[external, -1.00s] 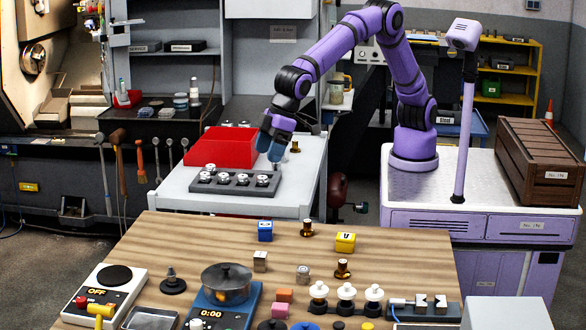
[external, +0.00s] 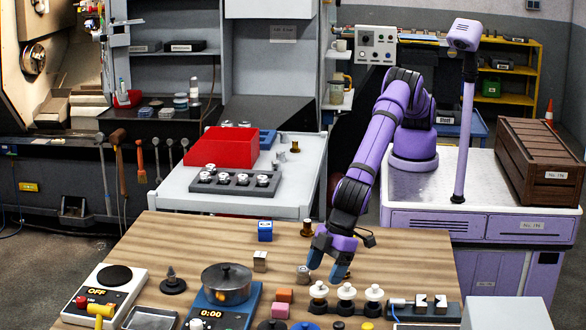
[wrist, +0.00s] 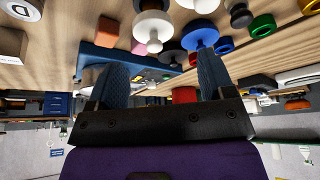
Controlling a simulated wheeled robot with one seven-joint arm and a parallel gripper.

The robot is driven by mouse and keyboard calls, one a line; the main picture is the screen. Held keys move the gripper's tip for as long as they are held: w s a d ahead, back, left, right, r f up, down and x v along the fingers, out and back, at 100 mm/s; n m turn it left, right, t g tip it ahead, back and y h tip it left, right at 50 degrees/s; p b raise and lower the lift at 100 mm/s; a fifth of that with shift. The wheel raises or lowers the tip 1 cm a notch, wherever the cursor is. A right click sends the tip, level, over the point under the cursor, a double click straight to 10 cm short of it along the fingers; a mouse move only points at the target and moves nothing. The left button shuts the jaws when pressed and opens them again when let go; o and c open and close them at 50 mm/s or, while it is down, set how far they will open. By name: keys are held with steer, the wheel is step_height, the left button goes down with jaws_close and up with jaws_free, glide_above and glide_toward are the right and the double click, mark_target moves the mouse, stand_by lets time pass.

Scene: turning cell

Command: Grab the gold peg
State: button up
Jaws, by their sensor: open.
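A gold, brass-coloured peg (external: 307,229) stands on the wooden table, just behind and left of my wrist. Another similar peg (external: 295,146) stands on the far white cart. A third, seen earlier near the table's middle, is now hidden by my gripper. My gripper (external: 327,269) points down over that middle area, its blue fingers apart. In the wrist view my gripper (wrist: 162,60) is open, with no object clearly held between the fingers. I cannot make out a gold peg in the wrist view.
Three white knobbed pieces (external: 346,294) stand in front. A blue cube (external: 265,231) and a scale with a pot (external: 227,287) are to the left. A grey fixture (external: 425,309) is at right.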

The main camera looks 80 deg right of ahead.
mark_target(320, 282)
steer(key=shift+d+x, duration=0.15)
steer(key=shift+x, duration=1.4)
steer(key=shift+d+x, duration=0.2)
steer(key=shift+x, duration=1.3)
steer(key=c, duration=1.1)
steer(key=shift+o, duration=0.2)
